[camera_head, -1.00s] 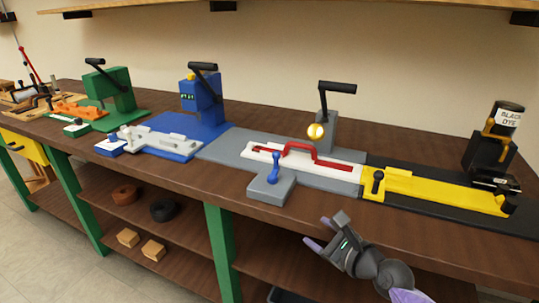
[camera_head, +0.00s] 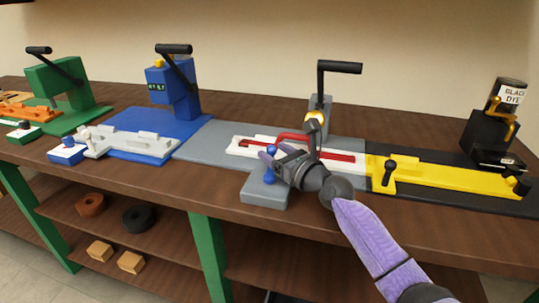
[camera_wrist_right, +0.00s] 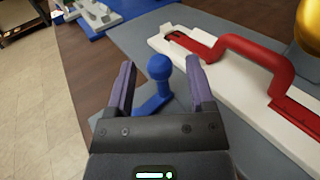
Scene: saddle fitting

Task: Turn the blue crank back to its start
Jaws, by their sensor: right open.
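The blue crank (camera_head: 269,176) stands on a small grey block (camera_head: 262,193) at the bench's front edge. In the right wrist view the crank's round-topped upright handle (camera_wrist_right: 158,68) shows between my fingers, with its arm running down to the lower left. My right gripper (camera_head: 271,158) is open around the handle, one finger on each side. A gap shows on both sides, so the fingers do not seem to touch it. The left gripper is not in view.
A white rail with a red handle (camera_head: 296,140) lies just behind the crank, near my right finger. A gold ball (camera_head: 315,119) and black-levered grey post stand behind. A yellow fixture (camera_head: 440,180) is at right, a blue press (camera_head: 180,90) at left.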

